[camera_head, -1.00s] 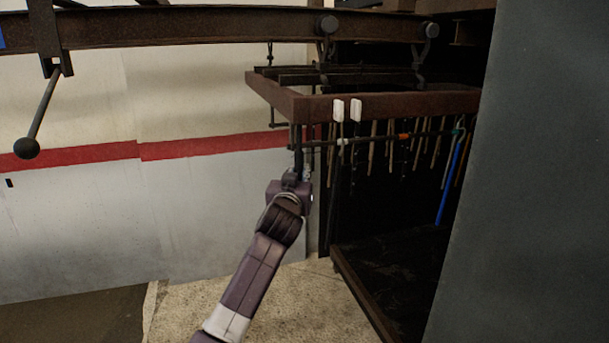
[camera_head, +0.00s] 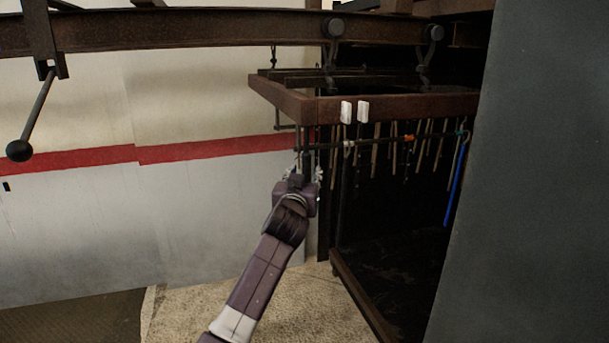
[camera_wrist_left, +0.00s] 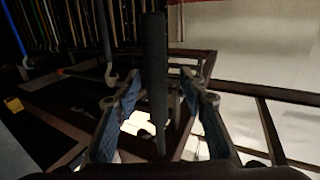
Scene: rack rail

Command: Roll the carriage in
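The carriage (camera_head: 290,103) is a rusty brown frame hanging below the overhead rail (camera_head: 200,33) from wheeled hangers, with many thin rods beneath it. My left gripper (camera_head: 307,174) is at the carriage's near left end, below the frame. In the left wrist view, the gripper's blue-padded fingers (camera_wrist_left: 160,120) are spread on both sides of a dark upright bar (camera_wrist_left: 155,60). Gaps show between the bar and both fingers, so they look open. In the head view the fingertips are small and partly lost against the rods. My right gripper is not in view.
A lever with a black ball knob (camera_head: 19,151) hangs from the rail at left. A large grey panel (camera_head: 540,190) blocks the right side. A dark platform (camera_head: 385,280) lies below the carriage. The pale floor (camera_head: 210,310) in front of the wall is clear.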

